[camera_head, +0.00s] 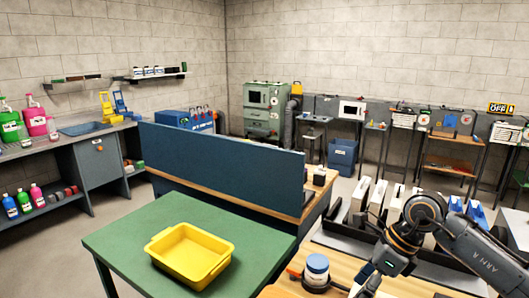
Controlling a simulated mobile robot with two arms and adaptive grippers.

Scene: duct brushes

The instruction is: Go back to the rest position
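My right arm comes in from the lower right, above the wooden worktop (345,263). Its gripper (368,283) points down at the bottom edge of the head view. The fingers are small and partly cut off, so I cannot tell whether they are open or shut. I see nothing clearly held in it. My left arm and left gripper are not in view.
A yellow tray (158,239), seemingly empty, lies on the green table (112,240). A blue-and-white round container (317,268) stands just left of my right gripper. A dark rack with white upright pieces (376,198) is behind my arm. A blue panel (220,158) stands mid-room.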

